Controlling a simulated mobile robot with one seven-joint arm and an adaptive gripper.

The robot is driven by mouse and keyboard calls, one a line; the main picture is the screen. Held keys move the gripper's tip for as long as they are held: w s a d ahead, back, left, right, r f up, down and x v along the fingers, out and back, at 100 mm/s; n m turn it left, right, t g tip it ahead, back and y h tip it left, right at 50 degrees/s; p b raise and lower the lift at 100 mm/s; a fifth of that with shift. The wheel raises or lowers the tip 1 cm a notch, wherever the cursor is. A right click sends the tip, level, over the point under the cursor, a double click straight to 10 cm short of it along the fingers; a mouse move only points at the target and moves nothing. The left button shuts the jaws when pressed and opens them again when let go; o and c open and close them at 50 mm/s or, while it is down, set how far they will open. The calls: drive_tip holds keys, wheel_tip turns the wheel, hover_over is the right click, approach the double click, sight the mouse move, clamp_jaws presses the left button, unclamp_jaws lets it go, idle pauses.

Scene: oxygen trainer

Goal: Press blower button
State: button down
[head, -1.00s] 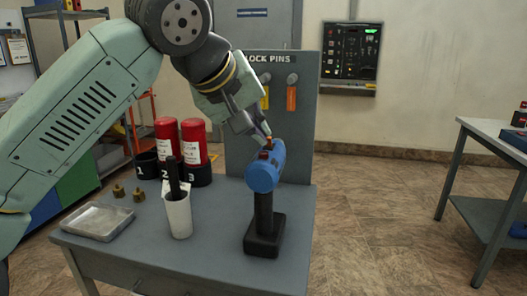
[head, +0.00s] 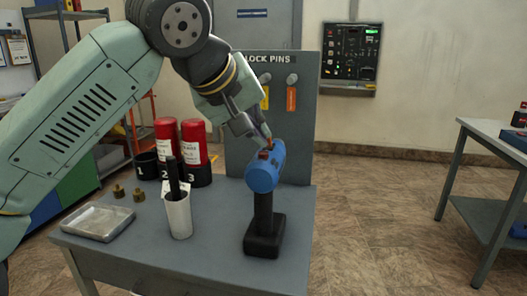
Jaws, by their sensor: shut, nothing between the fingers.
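A blue blower (head: 262,175) with a black handle and base stands upright on the grey table. A small orange-brown button (head: 265,153) sits on top of its blue body. My gripper (head: 267,142) is shut and empty, its fingertips pointing down at the button from above left. The fingertips are at or just above the button; I cannot tell whether they touch it, as they partly cover it.
On the grey table (head: 215,245) are a metal tray (head: 97,222), brass fittings (head: 125,192), a white cup (head: 178,215) with a black item, and red cylinders (head: 193,140). A lock-pins board (head: 300,120) stands behind the blower.

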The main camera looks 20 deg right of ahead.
sight(260, 152)
drive_tip(key=shift+f, duration=0.3)
drive_tip(key=shift+f, duration=0.25)
idle(0.4)
drive_tip(key=shift+r, duration=0.1)
drive_tip(key=shift+r+p, duration=0.6)
wheel_tip(260, 152, up, 6)
drive_tip(key=p, duration=0.5)
drive_tip(key=shift+p, duration=0.4)
drive_tip(key=shift+s, duration=0.1)
idle(0.8)
